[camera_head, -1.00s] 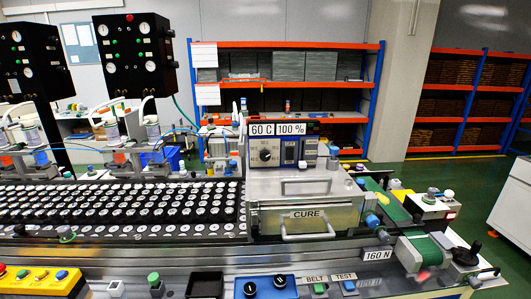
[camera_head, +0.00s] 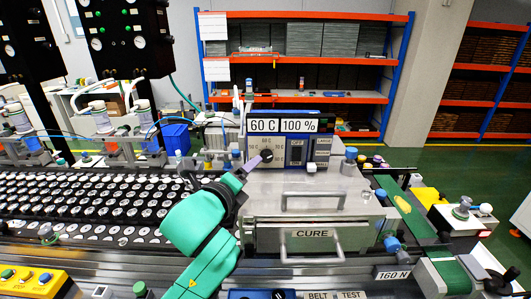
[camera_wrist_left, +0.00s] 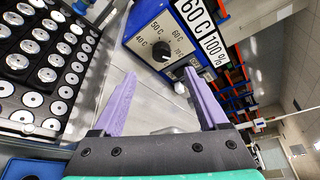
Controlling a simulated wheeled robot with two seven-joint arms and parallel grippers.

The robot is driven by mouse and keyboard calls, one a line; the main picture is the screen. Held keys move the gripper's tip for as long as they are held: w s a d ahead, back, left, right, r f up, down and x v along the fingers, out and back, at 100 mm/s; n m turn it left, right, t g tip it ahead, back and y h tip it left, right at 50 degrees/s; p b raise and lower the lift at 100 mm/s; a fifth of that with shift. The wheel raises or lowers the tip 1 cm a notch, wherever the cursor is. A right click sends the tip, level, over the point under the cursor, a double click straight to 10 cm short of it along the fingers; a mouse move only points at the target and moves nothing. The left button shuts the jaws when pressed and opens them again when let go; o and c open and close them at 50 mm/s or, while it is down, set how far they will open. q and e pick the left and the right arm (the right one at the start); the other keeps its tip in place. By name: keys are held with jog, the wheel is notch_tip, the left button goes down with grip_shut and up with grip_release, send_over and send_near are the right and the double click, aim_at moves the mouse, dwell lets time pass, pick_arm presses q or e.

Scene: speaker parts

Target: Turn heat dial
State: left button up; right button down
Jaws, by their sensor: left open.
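The heat dial (camera_head: 267,155) is a small round black knob on the blue-edged control panel of the cure oven, under the "60 C" sign. In the left wrist view the dial (camera_wrist_left: 161,52) shows with 40 C, 50 C, 60 C and 70 marks around it; I cannot tell surely which mark it points to. My left gripper (camera_head: 251,163), teal with lavender fingers, is just in front and left of the dial. In the left wrist view the gripper (camera_wrist_left: 160,74) is open, fingers apart and empty, with the dial beyond and between the tips. The right gripper is out of view.
The "CURE" drawer and handles (camera_head: 312,236) lie below the panel. Trays of black-and-white parts (camera_head: 80,205) fill the left side. A green belt (camera_head: 408,208) runs at the right.

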aim_at(264, 157)
pick_arm(q)
jog(key=shift+w+d+r+p, duration=0.15)
jog(key=shift+w+d+p, duration=0.15)
jog(key=shift+w, duration=0.2)
jog(key=shift+w+d+r+p, duration=0.15)
jog(key=shift+w+p, duration=0.2)
jog(key=shift+w, duration=0.1)
jog(key=x, duration=0.3)
jog(key=shift+s+d+p, duration=0.1)
jog(key=shift+d+p, duration=0.05)
jog(key=shift+p, duration=0.2)
jog(key=x, duration=0.3)
jog(key=f+p+x, duration=0.1)
jog(key=x, duration=0.2)
jog(key=shift+w, duration=0.25)
jog(key=shift+s, duration=0.2)
jog(key=shift+s+r, duration=0.15)
jog(key=shift+s, duration=0.05)
jog(key=shift+w, duration=0.1)
jog(key=c, duration=1)
grip_shut()
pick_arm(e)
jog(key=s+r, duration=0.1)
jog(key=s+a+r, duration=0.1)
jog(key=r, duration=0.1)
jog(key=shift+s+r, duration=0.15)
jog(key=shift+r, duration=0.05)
